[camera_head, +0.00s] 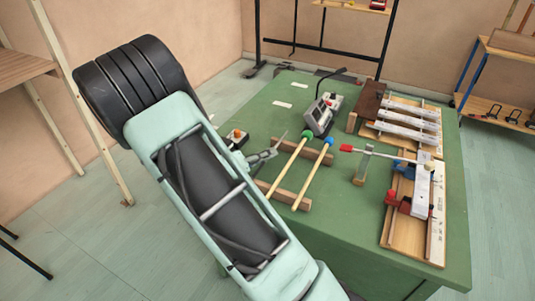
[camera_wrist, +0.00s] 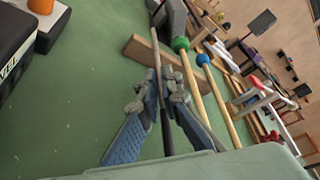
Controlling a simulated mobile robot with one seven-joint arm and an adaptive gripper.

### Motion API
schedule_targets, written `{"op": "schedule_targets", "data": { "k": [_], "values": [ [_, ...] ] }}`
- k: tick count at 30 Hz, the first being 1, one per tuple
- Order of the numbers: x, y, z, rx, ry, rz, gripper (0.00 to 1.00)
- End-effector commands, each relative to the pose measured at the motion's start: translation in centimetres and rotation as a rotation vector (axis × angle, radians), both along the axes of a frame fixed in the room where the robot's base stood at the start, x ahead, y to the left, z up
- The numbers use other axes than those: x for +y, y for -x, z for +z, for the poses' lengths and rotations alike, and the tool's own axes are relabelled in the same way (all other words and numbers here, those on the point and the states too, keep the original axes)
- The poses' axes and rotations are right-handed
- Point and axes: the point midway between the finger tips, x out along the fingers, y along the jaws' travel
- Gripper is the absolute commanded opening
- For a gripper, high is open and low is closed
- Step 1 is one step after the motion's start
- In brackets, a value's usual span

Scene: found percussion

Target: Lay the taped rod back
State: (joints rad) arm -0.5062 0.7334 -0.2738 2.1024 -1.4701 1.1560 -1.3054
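The taped rod (camera_wrist: 157,70) is thin, with a greyish upper length and a black lower length. It runs between the fingers of my gripper (camera_wrist: 165,92), which look closed around it. In the head view my gripper (camera_head: 262,156) is at the left side of the rack, and a short grey end of the rod (camera_head: 281,138) sticks out up and right. The rack is two wooden bars, a far one (camera_head: 283,145) and a near one (camera_head: 285,194). A green-headed mallet (camera_head: 290,168) and a blue-headed mallet (camera_head: 314,177) lie across them, right of my gripper. The rod's contact with the bars is unclear.
Metal bars on wooden boards (camera_head: 403,130) and a grey device (camera_head: 322,113) stand beyond. A small box with an orange knob (camera_head: 237,137) is behind my gripper. The green table (camera_head: 345,215) is clear in front.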

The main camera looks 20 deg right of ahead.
Motion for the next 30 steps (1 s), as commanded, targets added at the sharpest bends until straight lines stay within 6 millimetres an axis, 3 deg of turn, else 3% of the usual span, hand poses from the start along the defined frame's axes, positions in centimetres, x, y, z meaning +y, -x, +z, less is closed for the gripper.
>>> {"op": "schedule_targets", "data": {
  "k": [1, 3, 7, 17, 20, 30],
  "values": [
    [0.0, 0.0, 0.0, 0.000, 0.000, 0.000, 0.00],
    [0.0, 0.0, 0.0, 0.000, 0.000, 0.000, 0.13],
    [0.0, 0.0, 0.0, 0.000, 0.000, 0.000, 0.25],
    [0.4, 0.1, 0.1, 0.000, -0.001, 0.001, 0.25],
    [1.4, 0.4, 0.3, -0.002, -0.001, 0.003, 0.25],
    [7.9, 2.7, 2.0, -0.001, -0.002, 0.004, 0.25]
  ]
}}
